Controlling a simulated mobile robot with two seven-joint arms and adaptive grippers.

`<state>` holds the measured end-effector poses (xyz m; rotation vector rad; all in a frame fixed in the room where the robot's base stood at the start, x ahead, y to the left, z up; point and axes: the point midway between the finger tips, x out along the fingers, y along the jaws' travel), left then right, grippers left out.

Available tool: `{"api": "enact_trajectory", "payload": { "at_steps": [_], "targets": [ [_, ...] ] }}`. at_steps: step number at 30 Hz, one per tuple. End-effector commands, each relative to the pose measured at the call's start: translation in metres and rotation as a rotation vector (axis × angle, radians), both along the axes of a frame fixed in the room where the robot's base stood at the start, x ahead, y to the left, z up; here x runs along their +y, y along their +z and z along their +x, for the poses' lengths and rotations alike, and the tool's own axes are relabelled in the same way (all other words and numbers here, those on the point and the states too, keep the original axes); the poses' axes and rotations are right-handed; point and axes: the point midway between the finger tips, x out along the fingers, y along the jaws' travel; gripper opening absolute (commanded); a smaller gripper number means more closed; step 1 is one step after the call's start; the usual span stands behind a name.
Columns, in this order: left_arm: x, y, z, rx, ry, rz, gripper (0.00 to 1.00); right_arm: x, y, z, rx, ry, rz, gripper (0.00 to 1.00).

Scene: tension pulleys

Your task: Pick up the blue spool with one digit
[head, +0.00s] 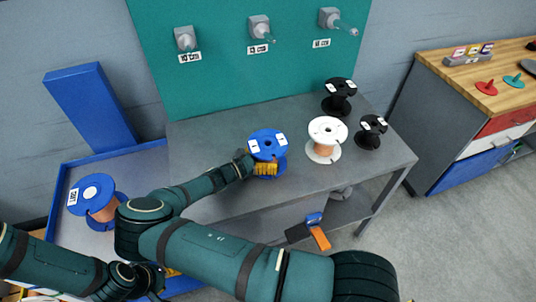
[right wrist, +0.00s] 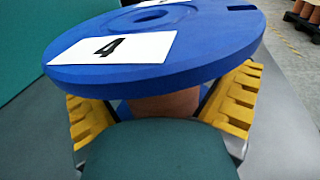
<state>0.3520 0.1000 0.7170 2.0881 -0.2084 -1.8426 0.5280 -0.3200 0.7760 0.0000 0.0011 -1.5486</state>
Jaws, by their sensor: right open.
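A blue spool (head: 267,140) with white labels stands on the grey bench near its front edge. In the right wrist view, this spool (right wrist: 225,35) shows a label with the single digit 4 and a copper-coloured core. My right gripper (head: 265,169) is at the spool's front, below its top flange. Its yellow fingers are apart, one on each side of the core, with no clear grip on it. Another blue spool (head: 88,187), with a longer label too small to read surely, stands in the blue tray at left. My left gripper (head: 172,272) is mostly hidden behind my arm; only a yellow bit shows.
A white spool (head: 327,130) stands close right of the blue one. Two black spools (head: 339,92) (head: 371,128) stand farther right on the bench (head: 230,108). A teal panel (head: 220,65) with several grey pegs rises behind. A wooden-topped cabinet (head: 480,75) stands at right.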

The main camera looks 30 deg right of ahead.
Motion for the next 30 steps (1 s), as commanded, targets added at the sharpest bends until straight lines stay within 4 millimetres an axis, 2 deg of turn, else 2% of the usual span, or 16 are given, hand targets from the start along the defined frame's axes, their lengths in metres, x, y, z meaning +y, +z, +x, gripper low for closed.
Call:
{"api": "enact_trajectory", "payload": {
  "at_steps": [8, 9, 15, 26, 30],
  "targets": [
    [0.0, -0.001, 0.0, -0.001, 0.0, 0.0, 0.47, -0.005, 0.0, 0.0, 0.0, 0.0, 0.0, 1.0],
    [0.0, -0.001, 0.0, -0.001, 0.0, 0.0, 0.47, -0.005, 0.0, 0.0, 0.0, 0.0, 0.0, 0.96],
    [0.0, -0.001, 0.0, 0.0, 0.0, 0.0, 0.47, -0.005, 0.0, 0.0, 0.0, 0.0, 0.0, 0.28],
    [0.0, 0.0, 0.0, 0.0, 0.0, 0.0, 0.47, -0.005, 0.002, 0.001, -0.001, 0.0, -0.002, 0.26],
    [0.0, 0.003, 0.0, 0.001, 0.0, 0.0, 0.47, -0.005, 0.012, 0.001, -0.003, 0.0, -0.001, 0.26]
  ]
}}
